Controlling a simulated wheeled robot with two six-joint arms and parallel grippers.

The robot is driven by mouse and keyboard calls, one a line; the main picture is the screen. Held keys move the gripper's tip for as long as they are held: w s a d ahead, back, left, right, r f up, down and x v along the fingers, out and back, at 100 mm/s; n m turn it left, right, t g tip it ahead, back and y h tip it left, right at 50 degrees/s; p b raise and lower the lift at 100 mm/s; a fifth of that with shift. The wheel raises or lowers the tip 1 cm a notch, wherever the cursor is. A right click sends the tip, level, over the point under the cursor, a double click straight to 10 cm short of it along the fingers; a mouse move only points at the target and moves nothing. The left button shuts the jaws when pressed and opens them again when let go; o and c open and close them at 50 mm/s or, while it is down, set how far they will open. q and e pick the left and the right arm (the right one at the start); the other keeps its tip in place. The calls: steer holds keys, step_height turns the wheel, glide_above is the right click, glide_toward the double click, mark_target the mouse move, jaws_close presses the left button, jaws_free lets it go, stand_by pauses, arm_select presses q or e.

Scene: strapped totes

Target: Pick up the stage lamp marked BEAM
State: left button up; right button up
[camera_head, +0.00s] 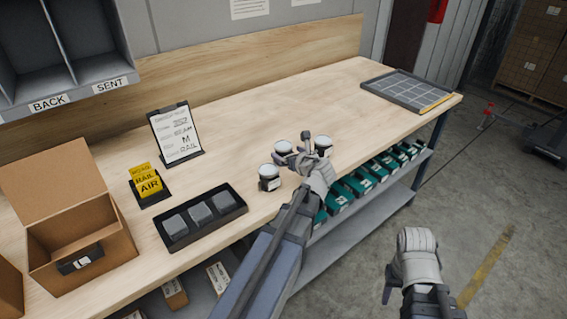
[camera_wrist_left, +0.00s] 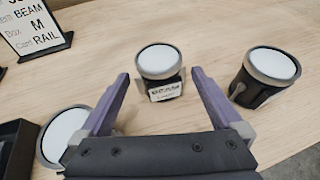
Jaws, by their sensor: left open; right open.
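The BEAM stage lamp (camera_wrist_left: 163,88), black with a white round top and a grey rim, stands upright on the bench in the left wrist view. Its label faces the camera. In the head view it appears to be the rear lamp (camera_head: 283,146), partly covered by my gripper. My left gripper (camera_head: 298,152) is open, its fingers pointing toward this lamp; whether they flank it is unclear. Two similar lamps stand either side: one at left (camera_head: 269,178), one at right (camera_head: 323,144). Their labels are unreadable. My right gripper (camera_head: 390,284) is open and empty, off the bench's front.
An order card (camera_head: 176,133) reads BEAM, M, RAIL. Yellow cards (camera_head: 147,181), a black tray (camera_head: 172,237) with grey blocks and an open carton (camera_head: 119,237) are left. A gridded tray (camera_head: 380,84) is at the far right. The bench between is clear.

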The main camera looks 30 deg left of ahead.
arm_select(q)
steer(key=shift+w+a+f, duration=0.2)
steer(key=shift+a+f, duration=0.05)
steer(key=shift+f, duration=0.35)
steer(key=shift+w+a, duration=0.15)
steer(key=shift+a, duration=0.1)
steer(key=b+x, duration=0.2)
steer(key=x, duration=0.3)
steer(key=shift+w+a+f, duration=0.15)
steer(key=shift+w+a, duration=0.05)
steer(key=shift+w, duration=0.1)
steer(key=shift+w+a, duration=0.15)
steer(key=shift+a, duration=0.1)
arm_select(e)
step_height(320, 180, down, 3)
steer(key=shift+f, duration=0.2)
arm_select(q)
steer(key=shift+c, duration=0.2)
jaws_close()
arm_select(e)
steer(key=shift+r, duration=0.1)
arm_select(q)
step_height(320, 180, up, 10)
steer(key=p, duration=0.9)
steer(key=shift+p, duration=0.3)
arm_select(e)
step_height(320, 180, up, 10)
